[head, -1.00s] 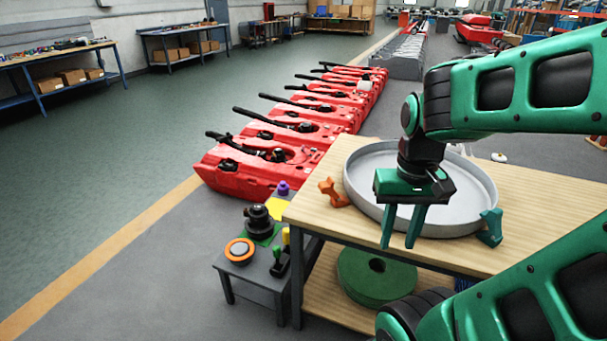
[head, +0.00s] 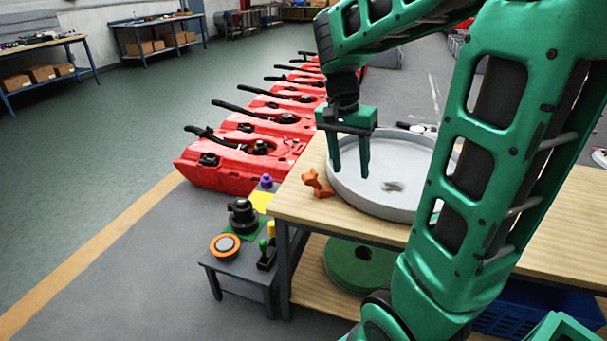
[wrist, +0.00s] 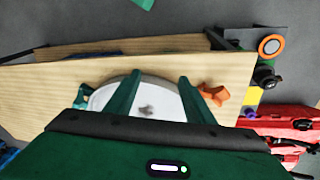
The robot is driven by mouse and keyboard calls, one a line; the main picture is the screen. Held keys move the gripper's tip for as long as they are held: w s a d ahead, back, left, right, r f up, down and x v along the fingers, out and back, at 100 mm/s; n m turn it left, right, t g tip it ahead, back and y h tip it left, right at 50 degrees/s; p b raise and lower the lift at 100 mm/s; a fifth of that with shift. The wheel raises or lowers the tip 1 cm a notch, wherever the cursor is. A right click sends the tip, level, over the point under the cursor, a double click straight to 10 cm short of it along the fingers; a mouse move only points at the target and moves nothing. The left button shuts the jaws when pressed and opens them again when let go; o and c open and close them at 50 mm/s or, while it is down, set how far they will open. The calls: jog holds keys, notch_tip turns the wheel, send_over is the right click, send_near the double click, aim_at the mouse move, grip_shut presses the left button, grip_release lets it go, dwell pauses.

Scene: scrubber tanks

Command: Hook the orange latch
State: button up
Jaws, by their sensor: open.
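The orange latch (head: 317,183) sits on the wooden table (head: 290,208) at the left rim of a round grey pan (head: 375,207). It also shows in the wrist view (wrist: 213,94), just right of my right finger. My gripper (head: 350,174) is open and empty, its green fingers pointing down over the left part of the pan, a little right of the latch. In the wrist view my two fingers (wrist: 151,92) stand apart with the pan between and behind them. A teal latch (wrist: 82,95) is at the pan's other side; my arm hides it in the head view.
A low grey stand (head: 238,282) with an orange-ringed button (head: 225,246), a black knob (head: 242,216) and small levers is left of the table. Red tanks (head: 240,160) line up behind. A green disc (head: 360,268) lies on the lower shelf.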

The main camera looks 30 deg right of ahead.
jog(key=w+a+f+m+h, duration=0.1)
jog(key=w+m, duration=0.3)
jog(key=w, duration=0.8)
jog(key=m+h, duration=0.1)
jog(key=m, duration=0.2)
send_near(305, 176)
jog(key=x, duration=0.8)
jog(key=shift+s+d+f, duration=0.1)
jog(key=shift+d+f, duration=0.05)
jog(key=shift+f, duration=0.1)
jog(key=shift+c, duration=0.2)
grip_shut()
jog(key=shift+r, duration=0.1)
